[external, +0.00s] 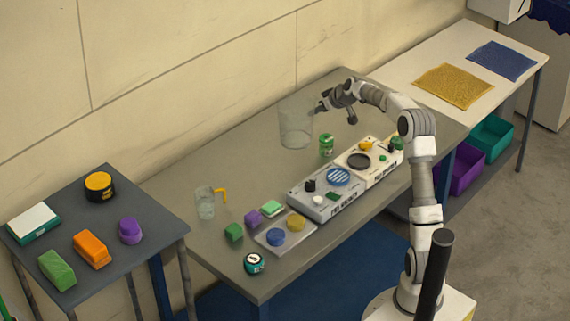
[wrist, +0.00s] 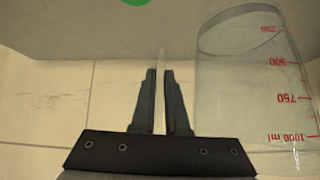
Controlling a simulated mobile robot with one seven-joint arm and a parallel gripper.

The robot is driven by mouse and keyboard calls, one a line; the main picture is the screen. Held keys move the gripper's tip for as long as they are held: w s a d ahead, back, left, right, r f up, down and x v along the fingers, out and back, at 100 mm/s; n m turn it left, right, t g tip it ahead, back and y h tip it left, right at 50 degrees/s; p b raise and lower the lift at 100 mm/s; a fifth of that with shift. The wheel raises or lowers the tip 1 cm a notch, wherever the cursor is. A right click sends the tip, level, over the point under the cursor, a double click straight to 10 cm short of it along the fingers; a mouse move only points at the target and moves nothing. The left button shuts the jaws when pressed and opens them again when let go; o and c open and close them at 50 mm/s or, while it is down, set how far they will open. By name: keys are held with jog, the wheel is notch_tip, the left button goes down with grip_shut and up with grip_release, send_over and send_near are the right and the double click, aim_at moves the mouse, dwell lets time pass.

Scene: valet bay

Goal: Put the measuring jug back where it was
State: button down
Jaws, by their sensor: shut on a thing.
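The measuring jug (external: 296,130) is a large clear cylinder at the back of the grey table, left of my gripper (external: 320,108). In the wrist view the jug (wrist: 245,85) stands right of the fingers, with red volume marks that read upside down. My gripper also shows in the wrist view (wrist: 160,75), its fingers closed on a thin, pale, see-through strip, which looks like the jug's handle. The jug looks upright and empty. I cannot tell whether its base touches the table.
A green can (external: 326,145) stands close in front of the jug. Control panels (external: 327,194) lie nearer the front. A smaller clear cup (external: 205,203) with a yellow handle-like piece stands left. The table between this cup and the jug is clear. The wall is close behind.

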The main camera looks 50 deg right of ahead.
jog(key=shift+w+a+f, duration=1.1)
jog(key=shift+w+f, duration=0.25)
jog(key=shift+f, duration=0.35)
jog(key=shift+w+a+f, duration=1.1)
jog(key=shift+w+f, duration=0.2)
jog(key=shift+f, duration=0.4)
jog(key=shift+w+a+f, duration=1.1)
jog(key=shift+w+f, duration=0.25)
jog(key=shift+f, duration=0.35)
jog(key=shift+b, duration=0.3)
jog(key=shift+f, duration=0.2)
jog(key=c, duration=0.9)
grip_release()
